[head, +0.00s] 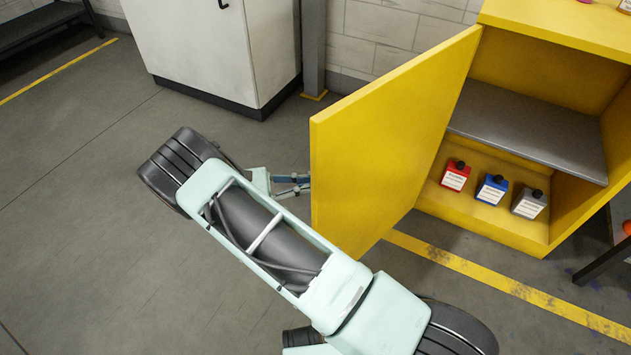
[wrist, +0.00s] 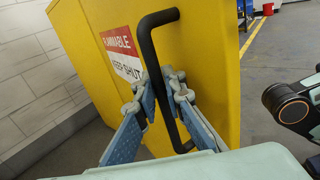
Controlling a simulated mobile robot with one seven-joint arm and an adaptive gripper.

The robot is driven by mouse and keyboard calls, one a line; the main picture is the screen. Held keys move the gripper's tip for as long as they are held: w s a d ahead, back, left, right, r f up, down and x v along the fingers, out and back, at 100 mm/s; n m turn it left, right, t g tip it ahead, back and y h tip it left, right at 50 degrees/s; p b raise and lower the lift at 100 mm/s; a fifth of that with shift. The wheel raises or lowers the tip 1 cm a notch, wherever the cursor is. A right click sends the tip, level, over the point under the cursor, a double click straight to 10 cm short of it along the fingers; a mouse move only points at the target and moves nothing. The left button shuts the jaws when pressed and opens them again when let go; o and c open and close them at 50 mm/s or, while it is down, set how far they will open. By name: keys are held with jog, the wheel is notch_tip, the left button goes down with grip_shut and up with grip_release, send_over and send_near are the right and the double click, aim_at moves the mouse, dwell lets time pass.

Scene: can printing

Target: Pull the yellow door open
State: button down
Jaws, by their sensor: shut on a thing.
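The yellow door (head: 385,140) stands swung out from the yellow cabinet (head: 522,235), well open, in the head view. In the wrist view the door's outer face (wrist: 215,60) carries a black bar handle (wrist: 152,55) and a red and white sign (wrist: 122,52). My gripper (wrist: 165,82) has its two blue and grey fingers on either side of the handle and is shut on it. In the head view my gripper (head: 293,186) is at the door's left edge, and the handle is hidden behind the door.
Inside the cabinet are a grey shelf (head: 530,130) and red (head: 455,176), blue (head: 491,189) and grey (head: 529,204) containers below it. A white cabinet (head: 205,50) stands at the back left. The floor (head: 90,230) on the left is clear.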

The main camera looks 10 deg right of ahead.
jog(key=shift+w+a, duration=0.25)
jog(key=shift+w, duration=0.05)
dwell(0.4)
jog(key=c, duration=2)
grip_release()
jog(key=shift+c, duration=0.2)
jog(key=shift+w, duration=0.1)
jog(key=a, duration=1.2)
jog(key=shift+s, duration=0.45)
